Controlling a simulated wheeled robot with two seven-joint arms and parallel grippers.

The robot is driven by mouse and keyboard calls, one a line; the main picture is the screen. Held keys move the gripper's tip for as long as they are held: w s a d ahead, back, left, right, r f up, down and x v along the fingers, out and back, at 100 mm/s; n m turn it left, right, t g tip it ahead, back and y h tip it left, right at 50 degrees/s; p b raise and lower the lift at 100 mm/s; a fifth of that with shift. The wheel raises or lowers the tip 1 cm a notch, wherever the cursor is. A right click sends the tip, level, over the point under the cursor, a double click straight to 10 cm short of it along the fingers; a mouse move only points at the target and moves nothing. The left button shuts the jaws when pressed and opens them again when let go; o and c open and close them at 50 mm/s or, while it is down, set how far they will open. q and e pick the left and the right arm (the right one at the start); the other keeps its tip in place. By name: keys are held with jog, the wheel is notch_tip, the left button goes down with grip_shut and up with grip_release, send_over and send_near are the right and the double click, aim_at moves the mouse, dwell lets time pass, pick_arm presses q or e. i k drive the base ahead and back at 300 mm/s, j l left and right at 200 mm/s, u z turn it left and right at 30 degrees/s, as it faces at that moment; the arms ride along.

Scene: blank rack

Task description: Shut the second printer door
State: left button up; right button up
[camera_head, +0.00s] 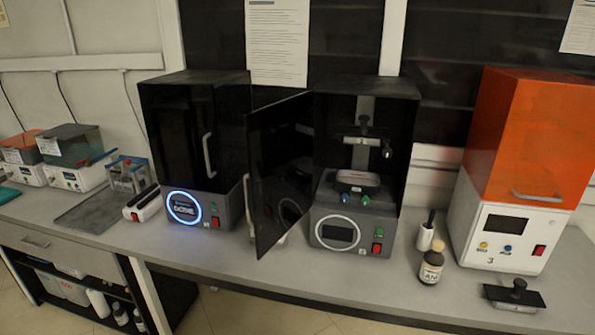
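The second printer (385,205) stands in the middle of the bench, a black box on a grey base with a round display. Its black door (281,170) is hinged on the left side and stands wide open, swung out toward the front. A light handle (250,207) shows on the door's free edge. Inside the printer a build arm and a small platform are visible. Neither of my grippers is in view.
Another black printer (195,145), its door shut and ring lit blue, stands to the left. A brown bottle (431,268) and a white holder (425,236) stand right of the open printer. An orange-covered printer (527,140) stands at the right, with a black-handled tool (514,296) before it.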

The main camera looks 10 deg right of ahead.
aim_at(280, 135)
jog(key=i+j+z, duration=0.15)
jog(key=z, duration=0.35)
jog(key=i+j+z, duration=0.2)
jog(key=z, duration=0.3)
jog(key=i+j+z, duration=0.15)
jog(key=j+z, duration=0.15)
jog(key=z, duration=0.2)
jog(key=i+j+z, duration=0.1)
jog(key=j, duration=0.4)
jog(key=i+j, duration=0.15)
jog(key=j, duration=0.35)
jog(key=i+j+z, duration=0.15)
jog(key=j, duration=0.35)
jog(key=i+j+z, duration=0.1)
jog(key=j, duration=0.4)
